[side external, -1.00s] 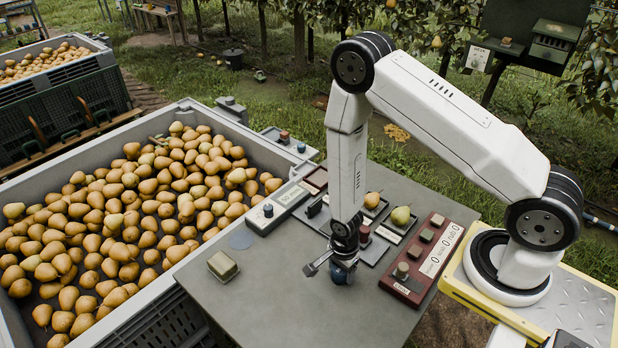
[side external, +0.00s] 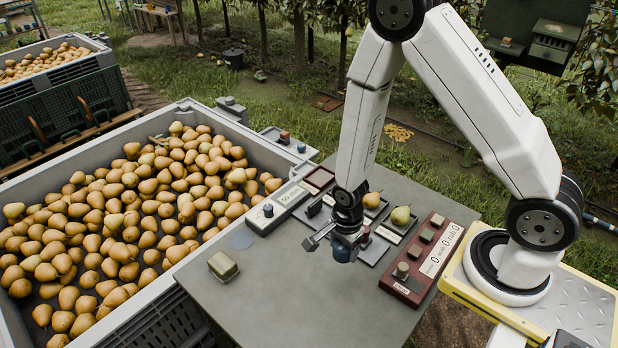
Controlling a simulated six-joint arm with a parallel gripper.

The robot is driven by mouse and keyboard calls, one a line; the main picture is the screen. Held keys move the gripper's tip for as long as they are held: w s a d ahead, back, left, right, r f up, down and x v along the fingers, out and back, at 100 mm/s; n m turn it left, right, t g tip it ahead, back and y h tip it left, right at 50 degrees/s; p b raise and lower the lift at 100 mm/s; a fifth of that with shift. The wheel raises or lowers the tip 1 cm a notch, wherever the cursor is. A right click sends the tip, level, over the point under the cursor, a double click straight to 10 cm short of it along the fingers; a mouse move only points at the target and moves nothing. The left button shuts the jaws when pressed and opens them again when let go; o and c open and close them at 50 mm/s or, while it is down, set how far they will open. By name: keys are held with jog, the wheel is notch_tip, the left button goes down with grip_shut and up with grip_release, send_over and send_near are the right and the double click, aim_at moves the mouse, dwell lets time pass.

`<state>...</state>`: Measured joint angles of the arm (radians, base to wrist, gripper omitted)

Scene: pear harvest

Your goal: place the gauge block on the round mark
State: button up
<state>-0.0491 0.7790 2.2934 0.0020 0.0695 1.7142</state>
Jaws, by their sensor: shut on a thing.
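My gripper (side external: 334,241) is shut and hangs above the middle of the table. A small blue piece (side external: 342,252) shows between or beside its fingers; it appears to be the gauge block, but the fingers hide much of it and its shape is unclear.
A pear bin (side external: 187,262) borders the left. The front table is clear.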

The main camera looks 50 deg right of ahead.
jog(key=shift+r, duration=0.2)
dwell(0.6)
jog(key=shift+w+a, duration=0.1)
jog(key=shift+w, duration=0.35)
jog(key=w+a+r, duration=0.1)
jog(key=w+a, duration=0.2)
jog(key=w, duration=0.3)
jog(key=w+a+r, duration=0.2)
jog(key=w+a, duration=0.1)
jog(key=w, duration=0.4)
jog(key=shift+w+a+r, duration=0.15)
jog(key=shift+w+a, duration=0.05)
jog(key=shift+w, duration=0.1)
jog(key=shift+w, duration=0.1)
jog(key=shift+w+a+f, duration=0.3)
jog(key=shift+w+f, duration=1.25)
jog(key=shift+w, duration=0.6)
jog(key=shift+w+a+f, duration=0.35)
jog(key=shift+w+f, duration=1.2)
jog(key=shift+w, duration=0.65)
jog(key=shift+w+a+f, duration=0.3)
jog(key=shift+w+f, duration=1.25)
jog(key=shift+w, duration=0.6)
jog(key=shift+w, duration=0.1)
